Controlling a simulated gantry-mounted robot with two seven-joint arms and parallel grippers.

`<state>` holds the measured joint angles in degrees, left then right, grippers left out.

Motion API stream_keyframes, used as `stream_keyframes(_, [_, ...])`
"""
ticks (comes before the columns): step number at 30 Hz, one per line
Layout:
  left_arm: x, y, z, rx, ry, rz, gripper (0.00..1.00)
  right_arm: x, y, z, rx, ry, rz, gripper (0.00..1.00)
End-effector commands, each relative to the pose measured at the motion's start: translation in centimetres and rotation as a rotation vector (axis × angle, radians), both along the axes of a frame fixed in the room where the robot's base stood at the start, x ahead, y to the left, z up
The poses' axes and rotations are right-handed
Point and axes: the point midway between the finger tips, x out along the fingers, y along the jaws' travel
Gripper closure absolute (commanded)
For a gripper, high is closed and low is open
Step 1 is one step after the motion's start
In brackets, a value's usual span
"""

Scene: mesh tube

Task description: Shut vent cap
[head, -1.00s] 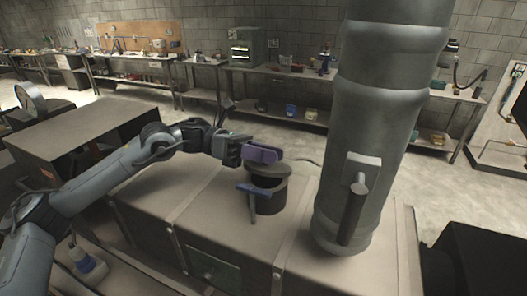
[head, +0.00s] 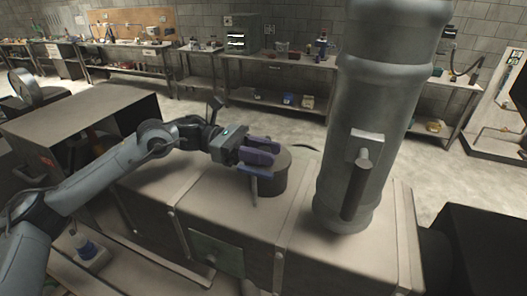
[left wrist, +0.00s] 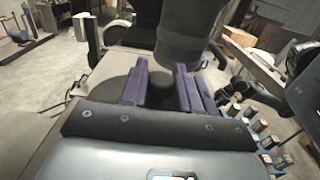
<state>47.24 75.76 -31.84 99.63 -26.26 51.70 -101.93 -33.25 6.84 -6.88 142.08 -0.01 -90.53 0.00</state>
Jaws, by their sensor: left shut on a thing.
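The vent cap (head: 280,164) is a dark round lid on a short dark cylinder (head: 274,184) on the light bench-like housing. It looks seated on the cylinder, though my fingers hide its near side. My left gripper (head: 262,150) has its purple fingers at the cap's left side and is shut on it. In the left wrist view my left gripper's fingers (left wrist: 161,80) flank a dark round part of the cap (left wrist: 164,87). A slim blue-grey handle (head: 254,189) hangs down in front of the cylinder. My right gripper is not seen.
A thick grey pipe (head: 368,110) with a lever handle (head: 356,185) stands right of the cap. A dark box-like table (head: 70,115) lies left. Workbenches (head: 285,62) line the back wall. The housing top left of the pipe is mostly clear.

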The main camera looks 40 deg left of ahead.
Motion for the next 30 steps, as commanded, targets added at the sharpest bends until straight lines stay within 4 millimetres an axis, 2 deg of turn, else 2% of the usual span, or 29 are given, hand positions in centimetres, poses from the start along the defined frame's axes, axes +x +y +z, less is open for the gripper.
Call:
stream_keyframes(5, [0.0,0.0,0.0,0.000,-0.001,-0.002,1.00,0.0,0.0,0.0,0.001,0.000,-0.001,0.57])
stream_keyframes(6, [0.0,0.0,0.0,0.000,-0.001,-0.002,0.66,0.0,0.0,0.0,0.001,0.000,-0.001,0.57])
stream_keyframes(10, [0.0,0.0,0.0,0.000,0.000,-0.001,0.47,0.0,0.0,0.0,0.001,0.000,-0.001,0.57])
stream_keyframes(22, [-0.1,0.5,-0.1,0.000,0.002,0.002,0.47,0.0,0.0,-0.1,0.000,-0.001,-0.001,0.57])
stream_keyframes(26, [-0.6,1.9,-0.2,0.001,0.003,0.003,0.47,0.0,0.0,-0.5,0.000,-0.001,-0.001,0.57])
stream_keyframes(30, [-1.3,4.2,-0.4,0.002,0.005,0.005,0.47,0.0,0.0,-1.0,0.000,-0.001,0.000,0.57])
